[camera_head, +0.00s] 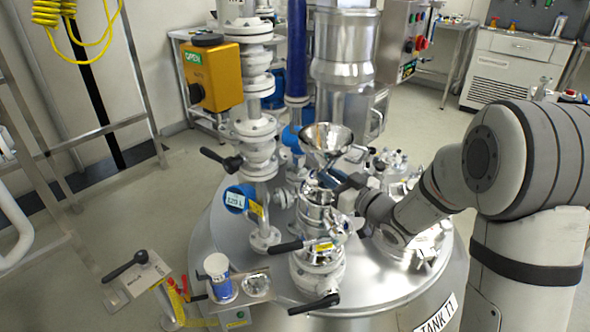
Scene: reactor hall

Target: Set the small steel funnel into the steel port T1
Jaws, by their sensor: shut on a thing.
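The small steel funnel (326,138) is upright, its wide shiny mouth facing up. My gripper (336,180) comes in from the right and is shut on the funnel's lower part. The steel port (318,215) is the top of a flanged valve column on the tank lid, directly below the funnel in the picture. My gripper covers part of the funnel's stem, so I cannot tell whether the tip is inside the port or above it. The tank front carries a "TANK T1" label (437,315).
Black valve handles (313,305) stick out from the port's column. A pipe stack with a yellow actuator box (211,75) stands left, and a large steel column (343,50) behind. A blue-labelled jar (219,277) stands on a small shelf at front left.

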